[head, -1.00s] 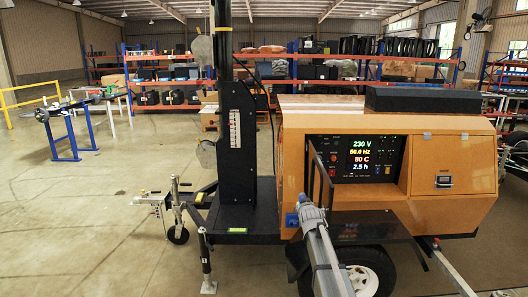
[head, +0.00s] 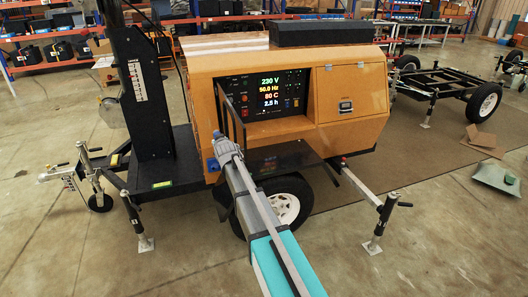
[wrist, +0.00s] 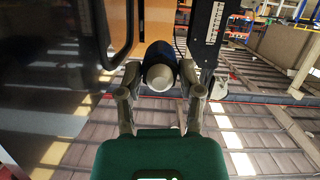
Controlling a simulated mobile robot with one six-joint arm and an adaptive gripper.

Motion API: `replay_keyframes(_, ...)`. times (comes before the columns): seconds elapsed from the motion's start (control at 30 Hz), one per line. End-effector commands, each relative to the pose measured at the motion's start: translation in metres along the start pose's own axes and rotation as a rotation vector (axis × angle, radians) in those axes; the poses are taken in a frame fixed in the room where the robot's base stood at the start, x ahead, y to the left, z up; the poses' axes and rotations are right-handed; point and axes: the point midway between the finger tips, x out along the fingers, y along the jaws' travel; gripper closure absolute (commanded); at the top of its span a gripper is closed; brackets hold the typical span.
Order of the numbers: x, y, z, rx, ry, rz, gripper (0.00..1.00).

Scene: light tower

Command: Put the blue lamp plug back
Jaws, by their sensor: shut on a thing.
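My gripper (wrist: 161,68) is shut on the blue lamp plug (wrist: 159,50) in the wrist view. The plug is a dark blue cylinder with a pale round end (wrist: 159,77) facing the camera, one finger on each side. In the head view my gripper (head: 227,148) is at the front left edge of the orange generator housing (head: 346,92). A small blue part (head: 212,164) shows just left of it on the housing; I cannot tell whether it is the plug or a socket. The plug's far end is hidden.
A dark shelf (head: 285,157) juts out below the panel, right of my gripper. The black mast (head: 140,90) stands at the left. Trailer outriggers (head: 380,225) reach the floor.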

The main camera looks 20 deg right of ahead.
Motion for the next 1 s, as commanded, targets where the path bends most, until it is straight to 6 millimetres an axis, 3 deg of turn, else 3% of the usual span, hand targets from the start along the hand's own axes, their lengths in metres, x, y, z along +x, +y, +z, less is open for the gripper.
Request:
replay_keyframes(0.03, -0.005, 0.002, -0.016, 0.000, 0.000, 0.000, 1.00)
replay_keyframes(0.6, -0.033, 0.014, -0.106, 0.000, 0.000, 0.000, 1.00)
replay_keyframes(0.8, -0.039, 0.016, -0.125, 0.000, 0.000, 0.000, 1.00)
replay_keyframes(1.0, -0.041, 0.017, -0.131, 0.000, 0.000, 0.000, 1.00)
